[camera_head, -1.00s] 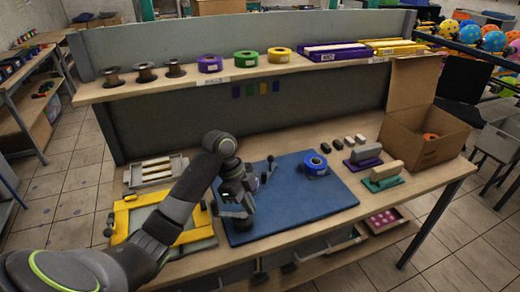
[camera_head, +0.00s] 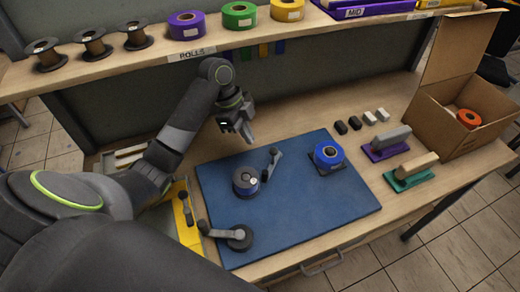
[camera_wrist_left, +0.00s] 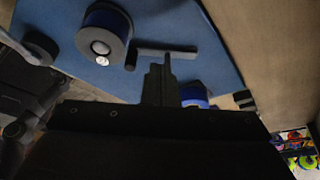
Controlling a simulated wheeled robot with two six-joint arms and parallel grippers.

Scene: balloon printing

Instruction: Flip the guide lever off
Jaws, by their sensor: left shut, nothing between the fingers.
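A small dark lever (camera_head: 271,163) stands on the blue board (camera_head: 300,215), beside a dark spool (camera_head: 245,182) with a blue band. In the left wrist view the lever (camera_wrist_left: 168,50) shows as a grey bar beside the spool (camera_wrist_left: 104,34). A second dark arm with a round end (camera_head: 236,237) lies at the board's lower left. I cannot tell for certain which is the guide lever, but the upright one fits. My left gripper (camera_head: 247,136) is shut and empty above the board's back edge, behind the lever. Its fingertips (camera_wrist_left: 159,72) overlap the lever in the wrist view. My right gripper is not in view.
A blue tape roll (camera_head: 328,154) sits on the board to the right. A shelf (camera_head: 150,63) with spools and rolls runs behind. The board's right front is clear.

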